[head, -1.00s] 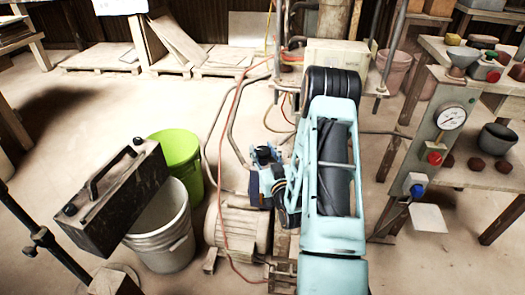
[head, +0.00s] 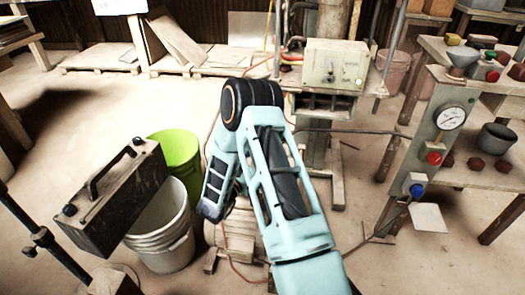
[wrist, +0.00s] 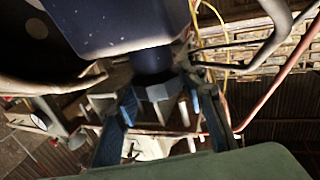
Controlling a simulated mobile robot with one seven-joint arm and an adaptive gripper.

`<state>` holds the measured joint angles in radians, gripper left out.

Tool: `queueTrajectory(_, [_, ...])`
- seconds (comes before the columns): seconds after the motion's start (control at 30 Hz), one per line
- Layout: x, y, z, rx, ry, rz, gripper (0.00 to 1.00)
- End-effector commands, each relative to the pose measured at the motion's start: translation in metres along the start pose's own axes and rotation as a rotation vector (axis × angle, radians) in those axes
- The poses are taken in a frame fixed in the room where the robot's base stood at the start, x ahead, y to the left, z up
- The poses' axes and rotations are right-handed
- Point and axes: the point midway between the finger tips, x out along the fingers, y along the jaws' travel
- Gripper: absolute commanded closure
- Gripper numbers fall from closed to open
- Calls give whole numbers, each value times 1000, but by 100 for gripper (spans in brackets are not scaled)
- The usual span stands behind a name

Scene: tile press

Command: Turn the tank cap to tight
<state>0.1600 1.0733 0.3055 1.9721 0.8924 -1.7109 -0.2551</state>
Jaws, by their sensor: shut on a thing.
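In the wrist view my gripper (wrist: 163,92) has one blue finger on each side of a small grey faceted piece, which I take for the tank cap (wrist: 158,91). The fingers are shut on it. A dark neck joins it to a dark blue, white-specked body (wrist: 120,22), seemingly the tank, which fills the upper left. Any tight mark is not readable. In the head view my arm bends down behind itself, and the fingers, cap and dark blue body are hidden there.
A beige motor (head: 238,228) lies on the floor behind my arm. A gauge panel (head: 437,135) stands right. Hoses cross the wrist view's upper right.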

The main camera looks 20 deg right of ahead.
Motion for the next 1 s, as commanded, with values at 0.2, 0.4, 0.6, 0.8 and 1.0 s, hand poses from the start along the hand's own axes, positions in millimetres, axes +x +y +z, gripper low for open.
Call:
queueTrajectory(0.2, [-1,-4,0,5,2,200,87])
queueTrajectory(0.4, [0,-3,0,6,1,372,87])
queueTrajectory(0.6, [0,-1,1,3,0,502,87])
queueTrajectory(0.8, [0,0,0,1,1,589,87])
queueTrajectory(1.0, [0,0,0,0,1,636,87])
